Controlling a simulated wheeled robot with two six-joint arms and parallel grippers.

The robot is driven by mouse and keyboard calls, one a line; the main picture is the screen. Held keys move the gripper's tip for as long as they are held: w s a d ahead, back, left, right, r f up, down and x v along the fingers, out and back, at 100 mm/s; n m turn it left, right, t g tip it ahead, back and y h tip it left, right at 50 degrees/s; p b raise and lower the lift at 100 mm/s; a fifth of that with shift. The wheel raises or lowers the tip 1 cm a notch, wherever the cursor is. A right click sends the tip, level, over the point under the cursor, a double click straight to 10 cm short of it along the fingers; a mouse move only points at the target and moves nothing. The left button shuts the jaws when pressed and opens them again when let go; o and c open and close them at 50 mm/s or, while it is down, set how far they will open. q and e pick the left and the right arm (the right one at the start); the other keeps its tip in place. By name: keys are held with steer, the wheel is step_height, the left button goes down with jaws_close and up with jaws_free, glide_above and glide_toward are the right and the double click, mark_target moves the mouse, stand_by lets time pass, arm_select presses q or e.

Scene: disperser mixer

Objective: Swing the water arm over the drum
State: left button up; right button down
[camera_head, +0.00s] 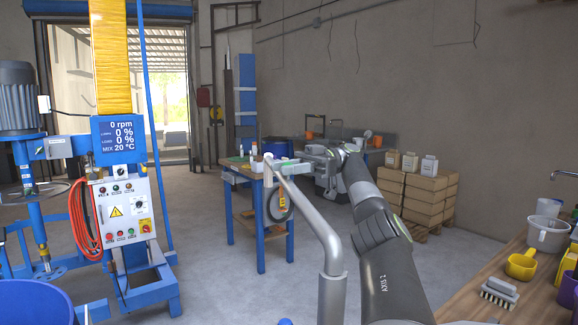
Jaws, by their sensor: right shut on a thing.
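The water arm (321,231) is a grey pipe standing at the lower middle. It bends and slopes up to the left, and its far end reaches my right gripper. My right gripper (283,164) is shut on the water arm near that far end. My right arm comes up from the lower right. A small yellow tag or part (282,203) shows below the pipe's end. The drum (35,303) is blue and open-topped, cut off at the lower left corner. The pipe's end is well to the right of the drum, apart from it. My left gripper is not in view.
The mixer's control box (124,209) and display (118,140) stand at left, with a coiled orange hose (82,218). A blue table (245,172) stands behind the pipe. Boxes (420,195) are stacked at the back right. A wooden bench (540,295) holds a brush and cups.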

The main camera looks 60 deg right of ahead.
steer(key=shift+r, duration=0.15)
steer(key=c, duration=1.1)
jaws_free()
step_height(320, 180, up, 8)
steer(key=p, duration=0.8)
steer(key=shift+r+p, duration=0.9)
steer(key=shift+p, duration=0.1)
